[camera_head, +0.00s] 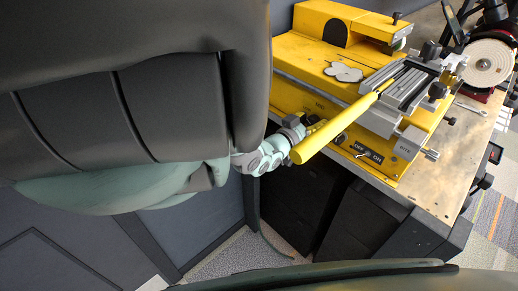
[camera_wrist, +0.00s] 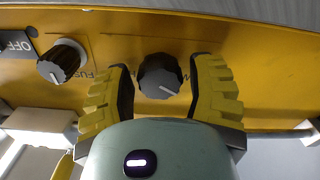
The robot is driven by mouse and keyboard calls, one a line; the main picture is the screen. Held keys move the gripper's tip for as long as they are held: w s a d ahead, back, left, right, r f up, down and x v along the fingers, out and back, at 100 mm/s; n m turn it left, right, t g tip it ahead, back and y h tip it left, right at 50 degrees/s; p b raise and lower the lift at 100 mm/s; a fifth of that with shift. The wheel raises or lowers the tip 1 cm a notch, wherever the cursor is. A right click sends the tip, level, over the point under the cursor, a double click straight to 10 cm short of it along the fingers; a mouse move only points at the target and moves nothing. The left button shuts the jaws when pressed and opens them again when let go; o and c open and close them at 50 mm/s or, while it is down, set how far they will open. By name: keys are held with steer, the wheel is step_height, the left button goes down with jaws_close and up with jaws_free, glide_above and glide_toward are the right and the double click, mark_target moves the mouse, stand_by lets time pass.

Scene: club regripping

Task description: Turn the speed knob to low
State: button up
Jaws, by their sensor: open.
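The yellow machine (camera_head: 345,85) stands on the bench, with its controls on the front face. In the wrist view a dark round knob (camera_wrist: 160,75) with a white pointer line sits between the yellow ridged fingers of my gripper (camera_wrist: 163,92). The line points down and to the right in the picture. The fingers are open, one on each side of the knob, and small gaps seem to show. Lettering beside the knob is mostly hidden by the fingers, so its label cannot be read. In the head view my gripper (camera_head: 316,127) is at the front face, partly covered by a yellow rod.
A second dark knob (camera_wrist: 60,60) sits to the left, beside an OFF label (camera_wrist: 14,42). The yellow rod (camera_head: 340,122) rests on the machine's clamp (camera_head: 405,85) and sticks out past its front edge above my gripper. A round disc (camera_head: 489,62) stands at the right.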

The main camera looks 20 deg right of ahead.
steer(key=shift+a, duration=0.1)
steer(key=shift+f+v, duration=0.2)
steer(key=shift+v, duration=2.1)
steer(key=shift+s+a+r, duration=0.1)
steer(key=shift+a, duration=0.25)
steer(key=shift+s+a+r, duration=0.1)
steer(key=shift+s+a, duration=0.05)
steer(key=shift+a, duration=0.2)
glide_toward(309, 124)
steer(key=shift+s+a+r, duration=0.25)
steer(key=shift+s+a, duration=0.2)
steer(key=shift+w, duration=0.1)
